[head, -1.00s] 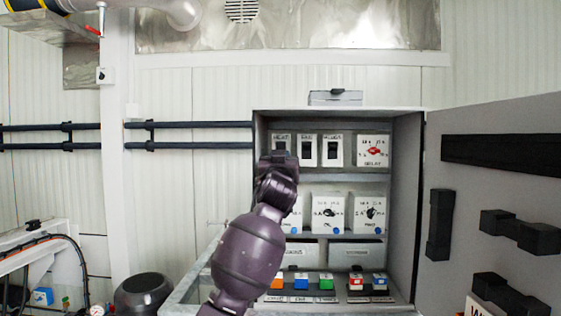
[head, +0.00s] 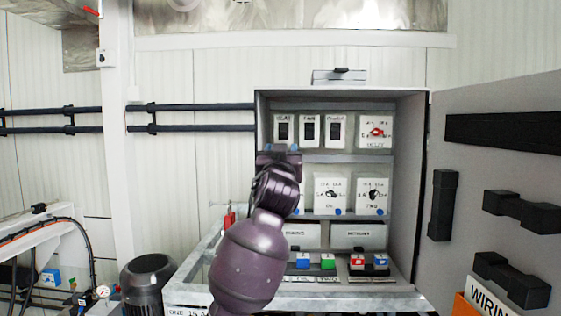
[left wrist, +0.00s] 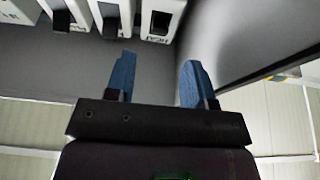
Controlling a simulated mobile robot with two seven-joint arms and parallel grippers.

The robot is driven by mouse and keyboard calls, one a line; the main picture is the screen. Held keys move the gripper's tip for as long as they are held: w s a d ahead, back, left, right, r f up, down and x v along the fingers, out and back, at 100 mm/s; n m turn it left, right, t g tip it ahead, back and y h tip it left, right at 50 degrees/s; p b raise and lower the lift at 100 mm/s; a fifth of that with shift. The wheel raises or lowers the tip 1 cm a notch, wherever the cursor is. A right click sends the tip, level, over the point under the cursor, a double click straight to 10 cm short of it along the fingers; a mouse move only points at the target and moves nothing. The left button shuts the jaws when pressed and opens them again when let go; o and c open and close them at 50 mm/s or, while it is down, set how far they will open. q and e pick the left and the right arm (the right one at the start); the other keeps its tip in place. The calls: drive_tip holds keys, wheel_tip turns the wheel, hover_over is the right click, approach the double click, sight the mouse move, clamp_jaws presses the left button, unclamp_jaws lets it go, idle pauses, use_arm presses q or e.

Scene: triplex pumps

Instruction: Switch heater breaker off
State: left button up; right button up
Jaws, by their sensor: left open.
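The heater breaker (head: 284,131), labelled like "HEAT", is the leftmost of three white breakers with dark switches in the top row of the open cabinet. It also shows upside down at the top of the left wrist view (left wrist: 158,22). I cannot tell its switch position. My left gripper (head: 280,149) is just below this breaker in the head view. In the left wrist view its blue fingers (left wrist: 155,78) are apart, with nothing between them, and the breaker appears beyond the fingertips. My right gripper is not in view.
Two more breakers (head: 310,131) (head: 335,131) stand right of it, then a relay box with a red knob (head: 376,132). The cabinet's side wall (left wrist: 235,45) is close to the fingers. The open door (head: 470,190) stands at the right. Coloured buttons (head: 328,261) line the bottom.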

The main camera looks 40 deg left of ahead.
use_arm(q)
drive_tip(key=shift+v, duration=1.85)
